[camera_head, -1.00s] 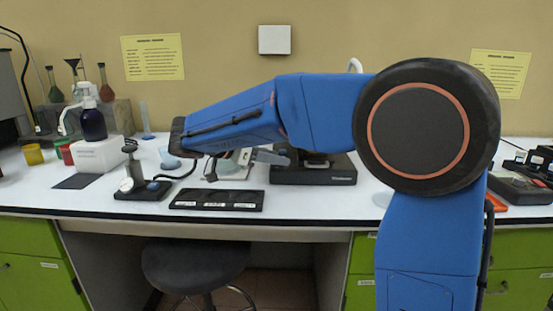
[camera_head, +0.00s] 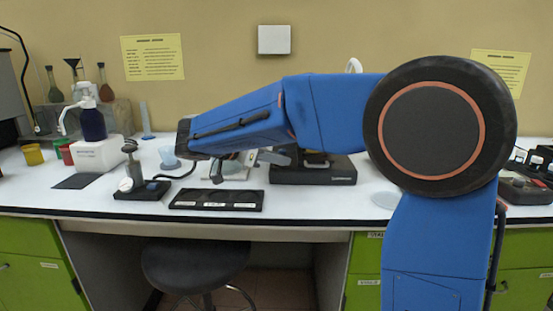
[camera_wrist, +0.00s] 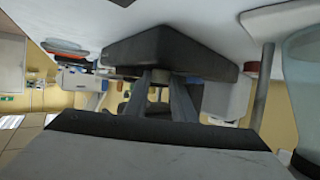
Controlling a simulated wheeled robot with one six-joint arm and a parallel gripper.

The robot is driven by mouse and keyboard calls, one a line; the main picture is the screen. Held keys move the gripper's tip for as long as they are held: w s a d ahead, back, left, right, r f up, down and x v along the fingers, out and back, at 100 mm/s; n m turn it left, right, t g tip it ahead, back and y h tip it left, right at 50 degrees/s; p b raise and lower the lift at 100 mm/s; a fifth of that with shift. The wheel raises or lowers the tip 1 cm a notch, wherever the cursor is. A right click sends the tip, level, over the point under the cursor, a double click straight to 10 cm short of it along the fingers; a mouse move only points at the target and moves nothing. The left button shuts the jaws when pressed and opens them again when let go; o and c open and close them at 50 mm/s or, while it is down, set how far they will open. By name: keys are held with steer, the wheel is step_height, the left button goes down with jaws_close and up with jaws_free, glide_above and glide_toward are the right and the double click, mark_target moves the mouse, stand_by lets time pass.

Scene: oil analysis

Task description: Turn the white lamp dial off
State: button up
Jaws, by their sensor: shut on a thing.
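A dark box-shaped base (camera_head: 312,176) stands on the white bench right of the middle. In the wrist view the same dark base (camera_wrist: 170,48) fills the upper middle, seen close and tilted. My gripper (camera_wrist: 160,80) reaches its near side with both fingers around a small, pale brownish knob (camera_wrist: 158,77), which looks like the lamp dial. The fingers are shut on it. In the head view my gripper (camera_head: 272,158) is small, at the base's left side, and the dial cannot be made out. My arm covers much of the area behind.
A black slotted tray (camera_head: 217,200) lies left of the base near the front edge. A small dark stand (camera_head: 140,188) is farther left. A blue bottle (camera_head: 92,122) stands on a white box (camera_head: 98,155). A stool (camera_head: 195,262) is below the bench.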

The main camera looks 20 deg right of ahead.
steer(key=n+t+y, duration=0.1)
steer(key=n+t, duration=0.2)
steer(key=shift+s+d+t+y, duration=0.2)
steer(key=shift+s+t+y, duration=0.1)
steer(key=shift+s+y, duration=0.1)
steer(key=n+t+y, duration=0.1)
steer(key=n, duration=0.1)
steer(key=n+t+y, duration=0.2)
steer(key=shift+s+d, duration=0.15)
steer(key=shift+d, duration=0.05)
steer(key=n+t+y, duration=0.1)
steer(key=n+y, duration=0.2)
steer(key=shift+d+t+y, duration=0.3)
steer(key=shift+t, duration=0.1)
steer(key=shift+d+n+t+y, duration=0.1)
steer(key=shift+n+t+y, duration=0.3)
steer(key=shift+n+y, duration=1.4)
steer(key=o, duration=1.1)
steer(key=shift+c, duration=0.2)
